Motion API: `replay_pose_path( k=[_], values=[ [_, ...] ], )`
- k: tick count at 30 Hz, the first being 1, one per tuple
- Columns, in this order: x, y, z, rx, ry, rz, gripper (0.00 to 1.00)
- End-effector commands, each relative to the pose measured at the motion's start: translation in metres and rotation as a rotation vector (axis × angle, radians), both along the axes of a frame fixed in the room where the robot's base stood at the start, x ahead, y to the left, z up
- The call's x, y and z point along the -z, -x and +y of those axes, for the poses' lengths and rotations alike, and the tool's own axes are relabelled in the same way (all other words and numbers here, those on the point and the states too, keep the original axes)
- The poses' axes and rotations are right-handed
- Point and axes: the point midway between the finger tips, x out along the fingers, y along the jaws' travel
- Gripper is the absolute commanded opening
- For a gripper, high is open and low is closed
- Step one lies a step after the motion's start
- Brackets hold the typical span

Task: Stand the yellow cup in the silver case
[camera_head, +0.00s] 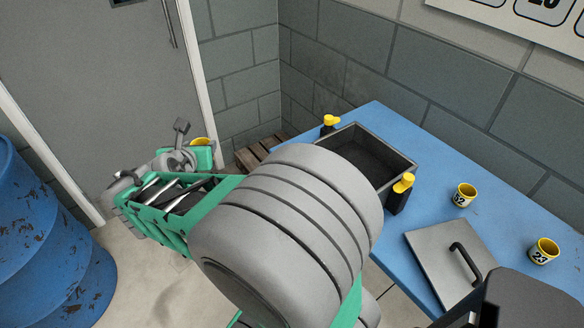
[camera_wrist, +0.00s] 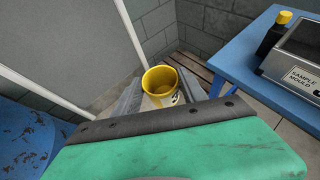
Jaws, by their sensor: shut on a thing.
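The yellow cup (camera_wrist: 160,79) is between the two grey fingers of my gripper (camera_wrist: 163,92), which is shut on it. Its open mouth faces up and a dark mark shows on its side. In the head view only part of the cup (camera_head: 201,141) shows behind my gripper, left of the table and off it. The silver case (camera_head: 403,158) stands open on the blue table, dark inside. My arm hides its near left part. In the wrist view the case (camera_wrist: 301,75), labelled "SAMPLE MOULD", is at the right, apart from the cup.
A flat grey lid (camera_head: 440,257) with a black handle lies on the blue table (camera_head: 415,115). Two numbered yellow cups stand right of the case, one (camera_head: 464,195) nearer it, one (camera_head: 543,251) farther. Yellow-topped black posts (camera_head: 402,190) flank the case.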

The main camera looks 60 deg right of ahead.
Motion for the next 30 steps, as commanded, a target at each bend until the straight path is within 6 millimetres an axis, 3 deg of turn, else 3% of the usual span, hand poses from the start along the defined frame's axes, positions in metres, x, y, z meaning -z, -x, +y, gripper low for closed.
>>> replay_pose_path(
  k=[1, 3, 6, 9, 15, 18, 23, 26, 30],
  values=[
    [0.002, 0.025, -0.032, 0.108, 0.000, -0.003, 0.09],
    [-0.001, 0.063, -0.068, 0.252, -0.001, -0.003, 0.09],
    [-0.005, 0.126, -0.111, 0.465, 0.000, -0.003, 0.09],
    [-0.008, 0.192, -0.141, 0.674, 0.000, -0.003, 0.09],
    [-0.013, 0.313, -0.160, 1.041, 0.000, -0.001, 0.09],
    [-0.014, 0.351, -0.158, 1.162, -0.001, -0.001, 0.09],
    [-0.014, 0.377, -0.156, 1.249, 0.000, 0.001, 0.09],
    [-0.006, 0.371, -0.171, 1.254, -0.001, 0.005, 0.09],
    [0.013, 0.354, -0.206, 1.253, -0.002, 0.006, 0.09]
  ],
)
